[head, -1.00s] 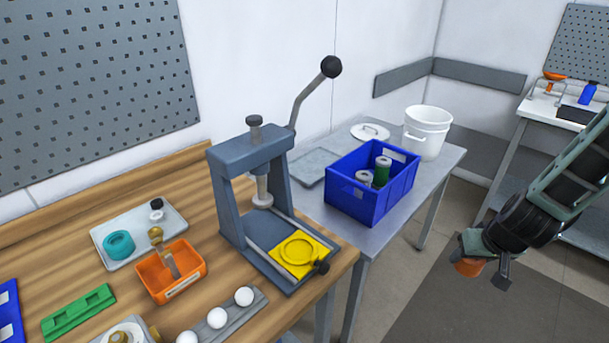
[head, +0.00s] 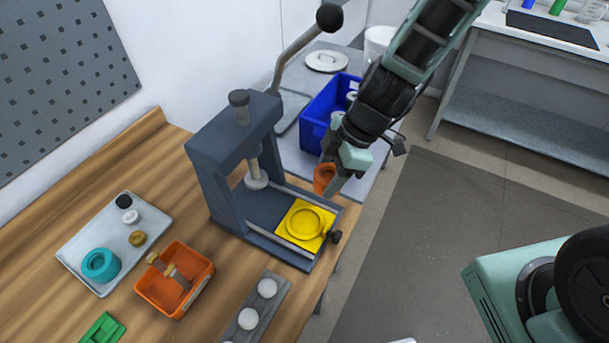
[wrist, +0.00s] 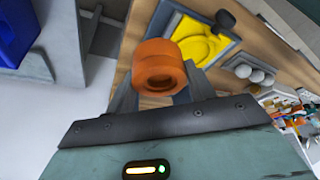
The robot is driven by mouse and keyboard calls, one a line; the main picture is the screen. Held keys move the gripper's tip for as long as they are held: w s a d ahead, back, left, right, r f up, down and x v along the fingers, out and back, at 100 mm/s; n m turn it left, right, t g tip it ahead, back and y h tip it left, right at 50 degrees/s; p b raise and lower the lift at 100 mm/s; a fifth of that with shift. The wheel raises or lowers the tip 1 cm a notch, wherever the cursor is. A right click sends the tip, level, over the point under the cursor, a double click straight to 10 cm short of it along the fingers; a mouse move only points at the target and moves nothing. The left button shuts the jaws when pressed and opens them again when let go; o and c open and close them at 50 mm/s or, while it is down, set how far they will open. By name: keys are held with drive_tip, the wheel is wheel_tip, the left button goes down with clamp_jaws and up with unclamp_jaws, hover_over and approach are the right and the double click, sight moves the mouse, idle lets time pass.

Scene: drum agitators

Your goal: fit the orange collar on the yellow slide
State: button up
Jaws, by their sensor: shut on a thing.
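The orange collar (head: 324,178) is held between the fingers of my gripper (head: 332,182), up in the air at the right side of the press. In the wrist view the collar (wrist: 160,72) shows its round bore, with a finger on each side. The yellow slide (head: 305,224) is a square plate with a round raised ring, lying on the front of the press base with a black knob at its outer edge. It also shows in the wrist view (wrist: 196,40), beyond the collar and apart from it. Nothing sits in its ring.
The blue-grey press (head: 215,170) stands over the slide, its ram (head: 255,172) raised behind it and its lever at the top. A blue crate (head: 318,112) stands on the metal table behind. An orange bin (head: 178,300), a grey tray (head: 85,255) and a rack of white balls (head: 262,305) are to the left.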

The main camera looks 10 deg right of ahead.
drive_tip(key=s+a+r+n+g+p, duration=0.1)
drive_tip(key=s+a+r+n+g, duration=0.1)
drive_tip(key=s+a+r+n, duration=0.3)
drive_tip(key=shift+n+h, duration=0.3)
drive_tip(key=shift+n, duration=0.3)
drive_tip(key=f+b, duration=0.2)
drive_tip(key=f, duration=0.1)
drive_tip(key=f+b, duration=0.1)
drive_tip(key=f, duration=0.1)
drive_tip(key=shift+s+a+f, duration=0.15)
drive_tip(key=shift+a, duration=0.15)
wheel_tip(320, 180, down, 3)
drive_tip(key=b, duration=0.4)
drive_tip(key=shift+b, duration=0.3)
drive_tip(key=shift+f+b, duration=0.7)
drive_tip(key=shift+b, duration=0.6)
idle(0.5)
idle(0.3)
drive_tip(key=o, duration=1.2)
